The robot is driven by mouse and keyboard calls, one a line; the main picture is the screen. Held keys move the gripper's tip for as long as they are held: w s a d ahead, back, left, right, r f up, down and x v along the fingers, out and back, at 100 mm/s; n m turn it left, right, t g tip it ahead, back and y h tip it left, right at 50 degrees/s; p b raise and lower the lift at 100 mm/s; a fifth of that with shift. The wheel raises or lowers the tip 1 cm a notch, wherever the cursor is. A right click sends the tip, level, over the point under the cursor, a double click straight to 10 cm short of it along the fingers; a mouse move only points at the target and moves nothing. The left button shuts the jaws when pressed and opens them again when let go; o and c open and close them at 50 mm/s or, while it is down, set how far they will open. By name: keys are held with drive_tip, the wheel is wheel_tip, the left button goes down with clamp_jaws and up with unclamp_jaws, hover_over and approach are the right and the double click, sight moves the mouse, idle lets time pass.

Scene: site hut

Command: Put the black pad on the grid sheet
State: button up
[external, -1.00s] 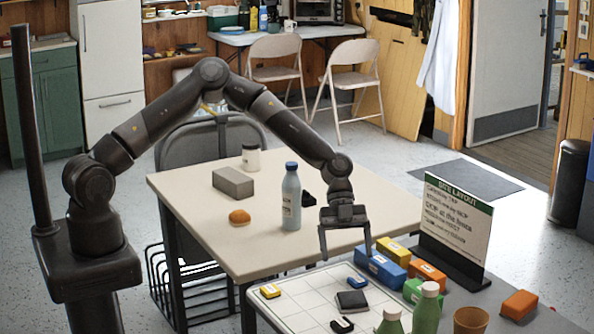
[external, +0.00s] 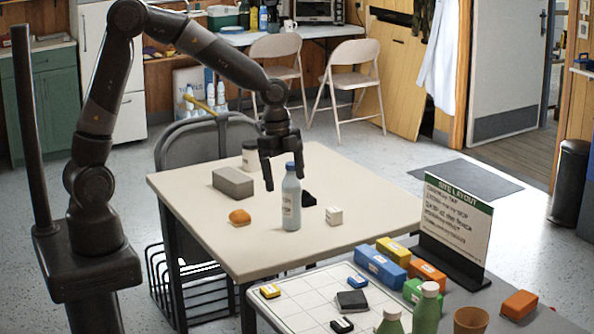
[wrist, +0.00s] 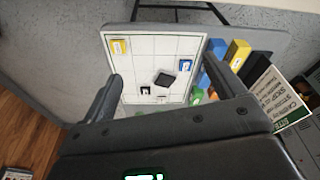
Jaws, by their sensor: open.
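The black pad (external: 351,301) lies flat on the white grid sheet (external: 290,311), turned at a slight angle to its lines. The wrist view also shows the pad (wrist: 165,79) on the grid sheet (wrist: 132,68), apart from the labelled blocks. My gripper (external: 284,181) is open and empty, up over the beige table near the bottle, well away from the pad. In the wrist view its two fingers (wrist: 163,88) stand wide apart with nothing held between them.
Small yellow (external: 270,291), blue (external: 357,281) and black (external: 342,325) labelled blocks sit on the sheet. The beige table bears a bottle (external: 291,205), grey block (external: 232,182), orange lump (external: 239,217), white cube (external: 333,215) and dark object (external: 308,199). A sign (external: 455,220) stands right.

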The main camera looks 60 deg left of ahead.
drive_tip(key=s+a+r+n+t, duration=0.1)
drive_tip(key=s+a+r+n, duration=0.3)
drive_tip(key=s+a+n, duration=0.1)
drive_tip(key=s+a+r+n+t+y, duration=0.1)
drive_tip(key=s+a+r+n+t, duration=0.1)
drive_tip(key=s+a+r+n, duration=0.2)
drive_tip(key=s+a+r+n+t+y, duration=0.1)
drive_tip(key=s+a+r+n, duration=0.3)
drive_tip(key=s+a, duration=0.6)
drive_tip(key=s+n+t, duration=0.1)
drive_tip(key=s, duration=0.2)
drive_tip(key=shift+r+n, duration=0.3)
drive_tip(key=shift+r, duration=0.05)
